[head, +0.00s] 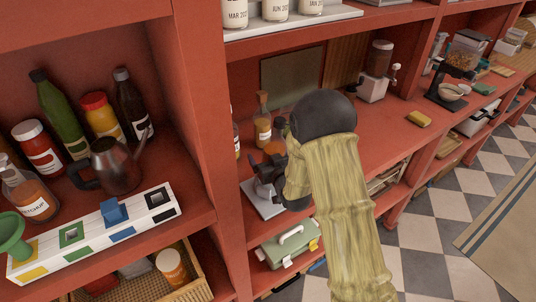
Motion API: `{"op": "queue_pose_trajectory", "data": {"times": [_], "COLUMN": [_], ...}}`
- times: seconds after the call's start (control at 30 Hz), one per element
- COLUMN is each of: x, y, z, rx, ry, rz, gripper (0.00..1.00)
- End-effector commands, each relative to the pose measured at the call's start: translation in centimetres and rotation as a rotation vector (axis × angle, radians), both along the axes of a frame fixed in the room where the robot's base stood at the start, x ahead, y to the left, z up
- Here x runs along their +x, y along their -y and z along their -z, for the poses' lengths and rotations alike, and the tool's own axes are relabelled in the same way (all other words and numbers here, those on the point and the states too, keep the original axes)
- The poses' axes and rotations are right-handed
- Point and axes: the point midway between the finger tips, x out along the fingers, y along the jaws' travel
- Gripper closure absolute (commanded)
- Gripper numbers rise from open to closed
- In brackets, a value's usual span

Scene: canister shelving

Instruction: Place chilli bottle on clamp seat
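A bottle with orange contents, a label and a tapered neck (263,122) stands on the red shelf just beyond my gripper; I cannot read whether it is the chilli bottle. Another bottle (236,141) shows only in part behind the red upright. A reddish round thing (274,147) shows low beside my gripper, mostly hidden. A pale flat base (264,211) with dark grey parts above it, possibly the clamp seat, lies at the shelf's front. My gripper (270,172) is close above it, dark and partly hidden by my arm. I cannot make out its fingers or anything held.
The red upright (202,120) stands left of my arm. The left bay holds several bottles, a dark kettle (116,166) and a white shape box (90,240). A grinder (375,72) stands farther back. The shelf around the yellow sponge (418,119) is mostly clear.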

Motion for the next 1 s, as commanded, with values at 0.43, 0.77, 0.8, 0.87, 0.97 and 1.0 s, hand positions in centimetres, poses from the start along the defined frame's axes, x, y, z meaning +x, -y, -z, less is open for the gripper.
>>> {"op": "queue_pose_trajectory", "data": {"times": [0.43,0.77,0.8,0.87,0.97,1.0], "x": [0.2,-0.4,-0.7,-1.4,-2.8,-3.4], "y": [-0.1,0.4,0.5,0.7,1.2,1.5], "z": [-0.7,-0.8,-0.8,-0.8,-1.0,-1.1], "rx": [0.006,0.006,0.007,0.007,0.007,0.007], "ry": [0.011,0.013,0.012,0.012,0.013,0.012], "rz": [0.000,0.002,0.002,0.001,0.002,0.003], "gripper": [0.15,0.15,0.15,0.15,0.15,0.15]}}
